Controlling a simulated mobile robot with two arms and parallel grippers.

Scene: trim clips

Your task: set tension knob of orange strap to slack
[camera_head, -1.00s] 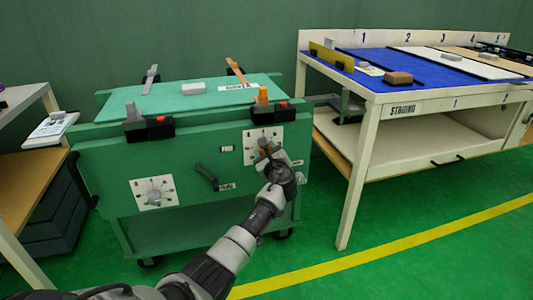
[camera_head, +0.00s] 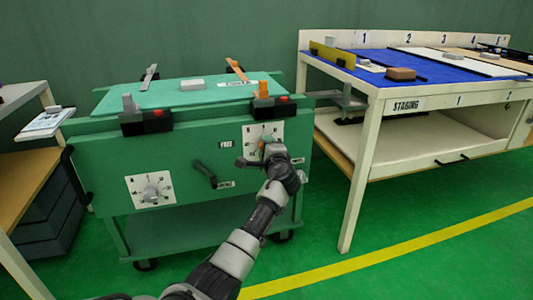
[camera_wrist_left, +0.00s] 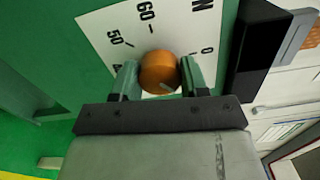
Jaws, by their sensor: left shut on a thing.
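The orange knob (camera_wrist_left: 158,72) sits on a white dial plate (camera_wrist_left: 105,32) with printed numbers, 50 and 60 among them. My left gripper (camera_wrist_left: 160,82) has one finger on each side of the knob and is shut on it. In the head view my left gripper (camera_head: 268,147) is at the right-hand dial plate (camera_head: 250,131) on the front of the green cart and hides most of the knob. The orange strap (camera_head: 236,69) lies on the cart top, above this dial, with an orange-levered clamp (camera_head: 263,93) at the front edge. My right gripper is not in view.
A second dial (camera_head: 150,191) with a grey knob is at the left of the cart front. A dark crank handle (camera_head: 204,173) sticks out between the dials. A grey strap (camera_head: 149,76) and clamp stand at left. The staging table (camera_head: 366,130) is close on the right.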

